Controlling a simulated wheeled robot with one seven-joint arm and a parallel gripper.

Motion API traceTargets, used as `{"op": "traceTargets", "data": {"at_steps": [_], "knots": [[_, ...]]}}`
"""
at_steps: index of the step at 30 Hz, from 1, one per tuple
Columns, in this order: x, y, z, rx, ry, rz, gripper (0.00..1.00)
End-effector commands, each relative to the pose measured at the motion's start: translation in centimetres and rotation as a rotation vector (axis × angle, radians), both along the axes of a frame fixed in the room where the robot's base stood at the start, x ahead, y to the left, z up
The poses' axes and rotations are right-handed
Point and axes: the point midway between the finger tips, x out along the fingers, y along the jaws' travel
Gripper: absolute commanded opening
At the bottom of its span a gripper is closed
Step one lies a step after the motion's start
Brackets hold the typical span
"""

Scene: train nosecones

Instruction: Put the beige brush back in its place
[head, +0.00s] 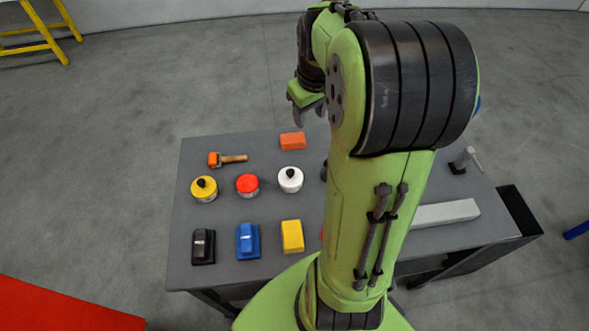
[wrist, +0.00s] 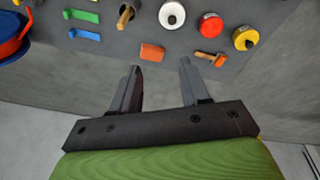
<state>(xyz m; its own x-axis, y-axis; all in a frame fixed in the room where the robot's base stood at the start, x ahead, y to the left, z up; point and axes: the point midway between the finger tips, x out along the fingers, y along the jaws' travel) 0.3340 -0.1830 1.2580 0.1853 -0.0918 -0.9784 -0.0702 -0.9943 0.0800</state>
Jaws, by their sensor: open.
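No thing shows clearly as a beige brush. One wooden-handled tool with an orange head (head: 228,159) lies on the grey table; it also shows in the wrist view (wrist: 211,58). Another wooden handle (wrist: 126,17) stands out of a dark piece in the wrist view; in the head view my arm mostly hides that spot. I cannot tell if either is the brush. My gripper (head: 308,112) is beyond the table's far edge. In the wrist view my gripper (wrist: 160,65) is open, with nothing between its fingers.
The grey table (head: 215,222) holds an orange block (head: 292,141), yellow (head: 204,189), red (head: 247,185) and white (head: 290,179) round pots, black (head: 203,246) and blue (head: 248,241) pieces and a yellow block (head: 292,236). A light grey bar (head: 445,213) lies right of my arm.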

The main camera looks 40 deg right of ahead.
Motion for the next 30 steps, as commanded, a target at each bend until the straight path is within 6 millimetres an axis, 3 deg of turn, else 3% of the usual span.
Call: {"op": "traceTargets", "data": {"at_steps": [1, 6, 12, 18, 30], "knots": [[-0.9, 2.9, 1.7, -0.018, -0.029, 0.018, 0.46], [-5.4, 10.6, 4.9, -0.03, -0.128, 0.041, 0.46], [-12.0, 16.4, 5.3, 0.022, -0.248, 0.071, 0.46], [-15.0, 18.1, 4.6, 0.07, -0.299, 0.082, 0.46], [-15.0, 18.1, 4.5, 0.071, -0.299, 0.081, 0.46]]}}
